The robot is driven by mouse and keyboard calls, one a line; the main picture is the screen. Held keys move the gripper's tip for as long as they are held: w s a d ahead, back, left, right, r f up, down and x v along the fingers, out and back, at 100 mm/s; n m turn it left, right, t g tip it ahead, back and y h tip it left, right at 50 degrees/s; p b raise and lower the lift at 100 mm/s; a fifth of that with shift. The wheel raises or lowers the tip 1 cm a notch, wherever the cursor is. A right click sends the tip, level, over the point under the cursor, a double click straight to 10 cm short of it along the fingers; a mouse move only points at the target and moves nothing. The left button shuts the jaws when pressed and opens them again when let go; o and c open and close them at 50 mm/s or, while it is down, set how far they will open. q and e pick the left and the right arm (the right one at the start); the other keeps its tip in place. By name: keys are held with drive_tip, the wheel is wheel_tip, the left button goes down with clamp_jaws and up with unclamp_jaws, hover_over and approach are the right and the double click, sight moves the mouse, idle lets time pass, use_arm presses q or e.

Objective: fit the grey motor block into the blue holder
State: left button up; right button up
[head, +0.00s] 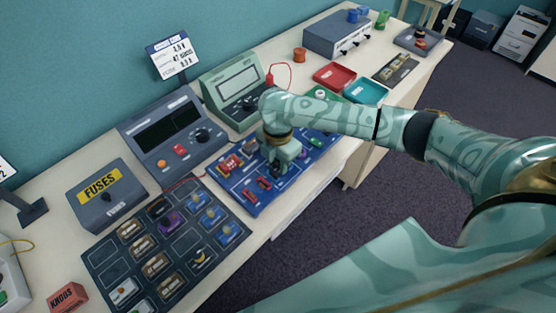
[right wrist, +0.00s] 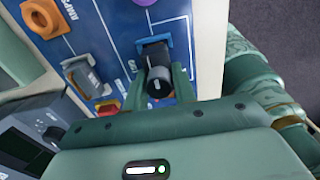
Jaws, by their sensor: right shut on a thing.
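My right gripper (head: 280,168) is over the blue circuit board (head: 243,198) in the head view and hides most of what it holds. In the right wrist view, my right gripper (right wrist: 153,88) is shut on the dark grey motor block (right wrist: 156,62), which has a lighter round end. The blue holder (right wrist: 153,40) shows just past the block's far end, on the board. Block and holder overlap in the picture; I cannot tell whether the block is seated or above it. My left gripper is in neither view.
Red parts (head: 264,183) and other coloured holders sit on the board. A parts tray (head: 102,250) lies at the front left, with a FUSES box (head: 100,193) behind it. A red tray (head: 334,75) and a teal tray (head: 366,90) lie beyond my arm.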

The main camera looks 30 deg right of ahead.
drive_tip(key=shift+f, duration=0.7)
idle(0.6)
drive_tip(key=o, duration=1.6)
drive_tip(key=shift+c, duration=0.2)
wheel_tip(320, 180, up, 8)
drive_tip(key=p, duration=0.9)
drive_tip(key=shift+a, duration=0.1)
